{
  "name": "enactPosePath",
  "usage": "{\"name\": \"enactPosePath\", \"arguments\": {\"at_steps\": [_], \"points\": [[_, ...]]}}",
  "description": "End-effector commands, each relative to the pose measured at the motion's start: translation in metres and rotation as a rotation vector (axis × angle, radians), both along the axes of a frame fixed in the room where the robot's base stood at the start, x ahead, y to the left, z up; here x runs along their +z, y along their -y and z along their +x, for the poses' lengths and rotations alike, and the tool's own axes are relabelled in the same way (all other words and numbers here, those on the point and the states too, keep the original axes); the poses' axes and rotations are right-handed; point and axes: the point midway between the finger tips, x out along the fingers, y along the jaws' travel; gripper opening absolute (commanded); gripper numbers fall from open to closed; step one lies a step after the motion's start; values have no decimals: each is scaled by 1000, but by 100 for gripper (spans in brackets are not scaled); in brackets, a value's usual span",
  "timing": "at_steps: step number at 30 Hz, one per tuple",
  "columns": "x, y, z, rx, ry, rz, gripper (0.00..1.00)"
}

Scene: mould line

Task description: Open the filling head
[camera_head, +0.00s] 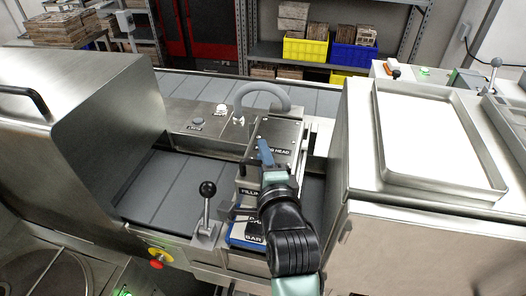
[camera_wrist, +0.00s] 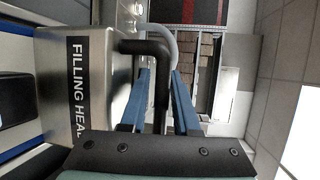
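The filling head (camera_head: 283,130) is a steel box labelled FILLING HEAD, sitting over the conveyor at the middle of the head view. In the wrist view its labelled face (camera_wrist: 100,85) fills the left side. A black bent handle (camera_wrist: 160,62) comes out of this face. My gripper (camera_head: 265,152) is at the front of the filling head. In the wrist view its two blue fingers (camera_wrist: 162,85) are apart, one on each side of the handle, with what look like narrow gaps. The gripper hides the handle in the head view.
A grey hose (camera_head: 262,88) arches behind the head. A black-knobbed lever (camera_head: 207,195) stands close on the left, with a red button (camera_head: 156,264) below. A steel housing (camera_head: 105,130) stands left and a cabinet with a white tray (camera_head: 440,140) right.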

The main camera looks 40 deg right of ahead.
Motion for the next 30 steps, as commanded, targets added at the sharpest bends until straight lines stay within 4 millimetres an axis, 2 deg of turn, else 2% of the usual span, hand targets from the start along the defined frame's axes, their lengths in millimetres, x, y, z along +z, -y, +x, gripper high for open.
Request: {"name": "enactPosePath", "arguments": {"at_steps": [8,13,14,30], "points": [[0,1,1,0,0,0,30],[0,1,1,0,0,0,3],[0,1,1,0,0,0,0],[-1,1,1,0,-1,0,0]]}}
